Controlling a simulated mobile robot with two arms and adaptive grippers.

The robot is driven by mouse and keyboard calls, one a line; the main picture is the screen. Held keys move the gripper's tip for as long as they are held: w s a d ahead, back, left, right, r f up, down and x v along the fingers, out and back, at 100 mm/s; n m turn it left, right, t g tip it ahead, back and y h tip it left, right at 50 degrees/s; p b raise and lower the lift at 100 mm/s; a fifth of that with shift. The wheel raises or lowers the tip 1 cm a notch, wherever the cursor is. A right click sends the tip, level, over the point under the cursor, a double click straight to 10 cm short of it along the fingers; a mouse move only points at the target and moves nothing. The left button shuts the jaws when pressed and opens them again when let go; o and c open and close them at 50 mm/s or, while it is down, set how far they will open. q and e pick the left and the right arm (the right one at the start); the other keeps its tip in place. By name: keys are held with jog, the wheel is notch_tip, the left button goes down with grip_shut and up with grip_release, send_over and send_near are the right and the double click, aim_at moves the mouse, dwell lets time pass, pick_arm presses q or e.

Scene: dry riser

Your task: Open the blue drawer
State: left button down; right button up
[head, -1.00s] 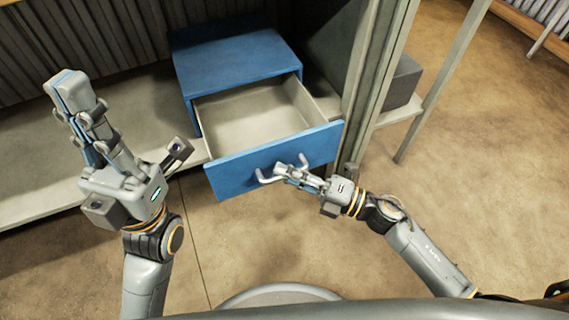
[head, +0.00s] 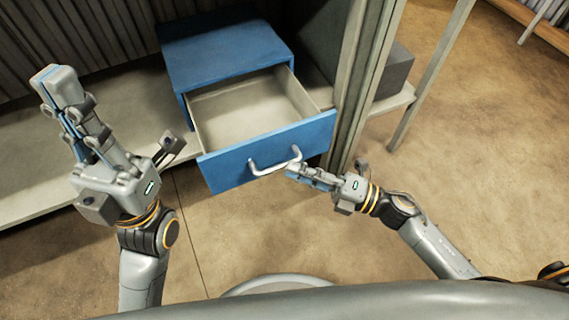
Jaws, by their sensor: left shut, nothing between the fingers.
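The blue drawer (head: 226,172) stands pulled out of its blue cabinet (head: 225,55), and its pale inside is empty. Its curved metal handle (head: 274,166) is on the front panel and shows in full. My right gripper (head: 292,171) is just in front of the handle's right end, with its fingers off the bar. The view does not show clearly whether its fingers are apart. My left gripper (head: 54,78) is shut and empty, raised at the left, away from the drawer.
The cabinet sits on a grey shelf (head: 40,195) against a corrugated wall. A metal post (head: 365,80) rises close to the drawer's right side, with a dark grey box (head: 396,72) behind it. The floor in front of the drawer is clear.

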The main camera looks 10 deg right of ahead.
jog(key=v, duration=0.8)
jog(key=shift+f, duration=0.1)
